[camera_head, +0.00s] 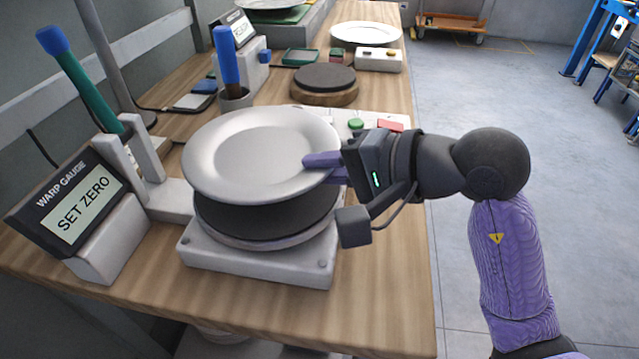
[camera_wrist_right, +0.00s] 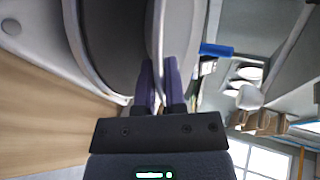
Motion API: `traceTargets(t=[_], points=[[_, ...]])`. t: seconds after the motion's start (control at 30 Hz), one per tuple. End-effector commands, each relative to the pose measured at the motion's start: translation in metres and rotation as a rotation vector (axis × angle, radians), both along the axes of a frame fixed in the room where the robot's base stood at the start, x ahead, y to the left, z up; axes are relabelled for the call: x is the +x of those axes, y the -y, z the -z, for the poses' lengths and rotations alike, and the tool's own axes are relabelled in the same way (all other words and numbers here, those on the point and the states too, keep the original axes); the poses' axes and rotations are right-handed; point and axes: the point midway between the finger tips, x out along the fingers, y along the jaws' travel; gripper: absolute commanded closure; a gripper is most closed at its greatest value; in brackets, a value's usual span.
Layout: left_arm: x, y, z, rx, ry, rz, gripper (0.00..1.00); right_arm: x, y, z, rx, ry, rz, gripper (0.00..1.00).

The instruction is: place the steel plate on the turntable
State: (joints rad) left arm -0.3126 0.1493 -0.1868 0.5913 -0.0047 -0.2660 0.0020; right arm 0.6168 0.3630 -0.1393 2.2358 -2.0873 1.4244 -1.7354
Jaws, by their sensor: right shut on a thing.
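The steel plate (camera_head: 248,150) is a round silver-grey dish in the head view. My right gripper (camera_head: 318,162) is shut on its right rim and holds it roughly level just above the turntable. The turntable (camera_head: 262,222) has a dark round top on a white square base, and the plate covers much of it. A narrow gap seems to show between plate and dark top. In the right wrist view, the purple fingers (camera_wrist_right: 158,85) pinch the plate's rim (camera_wrist_right: 158,40) beside the dark turntable top (camera_wrist_right: 110,40). My left gripper is not in view.
The warp gauge (camera_head: 75,195) reading SET ZERO stands left of the turntable, near a white upright bracket (camera_head: 148,150). Behind are a cup with a blue-handled tool (camera_head: 228,60), a dark round pad (camera_head: 324,78) and a white plate (camera_head: 366,35). Bare wood (camera_head: 385,270) lies at front right.

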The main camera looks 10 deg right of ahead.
Motion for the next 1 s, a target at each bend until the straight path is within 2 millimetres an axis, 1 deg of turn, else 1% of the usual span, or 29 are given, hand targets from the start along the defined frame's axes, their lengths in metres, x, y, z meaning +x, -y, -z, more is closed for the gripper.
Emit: traceTargets(t=[0.03, 0.1, 0.27, 0.4, 0.43, 0.5, 0.87, 0.93, 1.0], points=[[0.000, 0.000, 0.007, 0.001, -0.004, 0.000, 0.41, 0.000, 0.000, 0.013, 0.006, -0.003, 0.000, 1.00], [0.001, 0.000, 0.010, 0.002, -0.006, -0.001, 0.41, 0.000, 0.000, 0.020, 0.004, 0.000, 0.001, 1.00], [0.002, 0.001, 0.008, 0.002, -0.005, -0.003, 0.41, 0.000, 0.000, 0.017, 0.003, 0.004, 0.001, 1.00], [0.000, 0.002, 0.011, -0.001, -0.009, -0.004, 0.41, 0.000, 0.000, 0.021, 0.002, 0.004, 0.001, 1.00], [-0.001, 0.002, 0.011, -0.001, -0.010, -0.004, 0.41, 0.000, 0.000, 0.022, -0.002, 0.000, 0.001, 0.85], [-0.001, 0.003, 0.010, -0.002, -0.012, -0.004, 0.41, 0.000, 0.000, 0.021, 0.000, 0.000, 0.001, 0.72], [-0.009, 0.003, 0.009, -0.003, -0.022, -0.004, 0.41, 0.000, 0.000, 0.020, 0.000, 0.000, 0.000, 0.72], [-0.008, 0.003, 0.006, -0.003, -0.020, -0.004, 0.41, 0.000, 0.000, 0.018, 0.000, 0.000, 0.000, 0.72], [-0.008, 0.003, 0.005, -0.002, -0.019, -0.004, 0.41, -0.003, 0.005, 0.015, -0.001, 0.000, 0.002, 0.72]])
